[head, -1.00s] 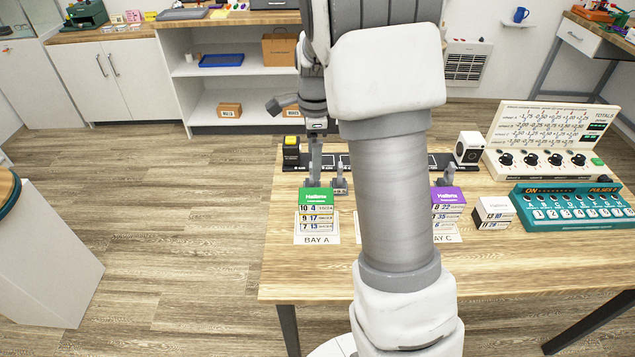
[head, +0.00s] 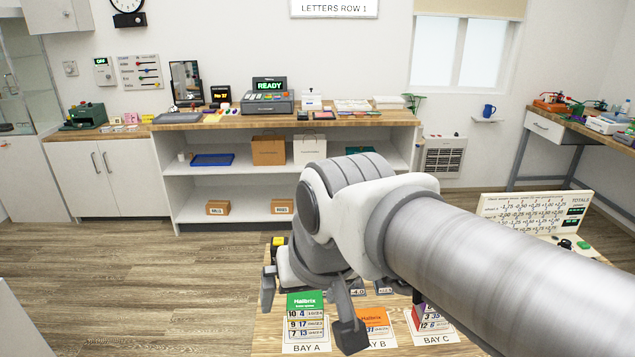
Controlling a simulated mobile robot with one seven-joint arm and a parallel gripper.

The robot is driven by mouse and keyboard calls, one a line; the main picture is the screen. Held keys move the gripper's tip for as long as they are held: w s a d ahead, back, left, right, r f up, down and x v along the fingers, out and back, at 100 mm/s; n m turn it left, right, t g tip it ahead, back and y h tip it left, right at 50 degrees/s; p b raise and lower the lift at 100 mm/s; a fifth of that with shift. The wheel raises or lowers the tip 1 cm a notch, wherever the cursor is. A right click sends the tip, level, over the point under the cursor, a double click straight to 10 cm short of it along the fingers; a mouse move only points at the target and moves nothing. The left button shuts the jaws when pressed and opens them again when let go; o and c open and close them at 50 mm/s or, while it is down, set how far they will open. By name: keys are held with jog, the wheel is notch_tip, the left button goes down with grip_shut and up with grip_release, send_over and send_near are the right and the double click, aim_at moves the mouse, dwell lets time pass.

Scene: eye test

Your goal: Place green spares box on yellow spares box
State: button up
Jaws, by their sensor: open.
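The green-topped box (head: 304,300) stands on the table at BAY A. Its front shows several rows of numbers; I cannot tell whether this is one box or a stack. My gripper (head: 308,318) is open and empty. In the picture its dark fingers lie left and right of the green-topped box; their height and depth relative to it are unclear. A small yellow-topped item (head: 279,241) shows at the table's back left, partly hidden by my gripper. I cannot tell whether it is the yellow spares box.
An orange-topped box (head: 374,318) stands at BAY B, partly covered by my finger. A purple-topped box (head: 430,320) at BAY C is partly behind my arm. A totals board (head: 535,212) stands at the right. The shelf unit (head: 290,180) is behind, with open floor between.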

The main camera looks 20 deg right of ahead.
jog(key=shift+s+a+f+n, duration=0.1)
jog(key=shift+s+f+n, duration=0.05)
jog(key=shift+s+n, duration=0.45)
jog(key=shift+s+a+f+n, duration=0.1)
jog(key=shift+s+n, duration=0.4)
jog(key=shift+s, duration=0.1)
